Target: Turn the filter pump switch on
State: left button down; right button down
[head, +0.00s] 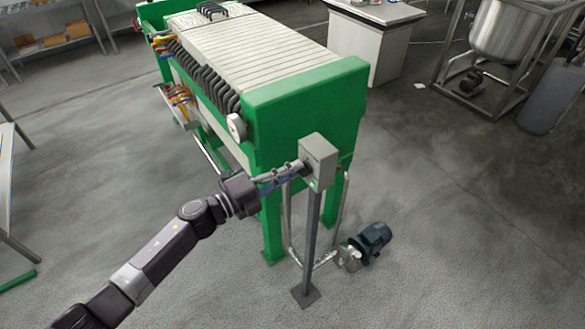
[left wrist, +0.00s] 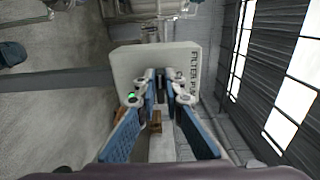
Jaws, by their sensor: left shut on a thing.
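The grey filter pump switch box (head: 319,152) stands on a post in front of the green filter press. In the left wrist view the box (left wrist: 128,62) carries lettering that begins "FILTER PU", and a small green light (left wrist: 131,97) glows on its face. My left gripper (head: 303,167) reaches the left face of the box. In the left wrist view its blue-padded fingers (left wrist: 159,88) are closed on the small dark switch knob (left wrist: 159,78) at the face. The fingers hide most of the knob, so its exact angle is unclear. My right gripper is out of view.
The green filter press (head: 303,105) stands behind the box. A pump with a blue motor (head: 372,240) sits on the floor to the right of the post (head: 313,235). A steel tank (head: 510,35) in a frame stands at the back right.

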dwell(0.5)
pick_arm(q)
jog(key=c, duration=2)
grip_release()
jog(key=shift+c, duration=0.2)
jog(key=shift+a, duration=0.1)
jog(key=v, duration=1.2)
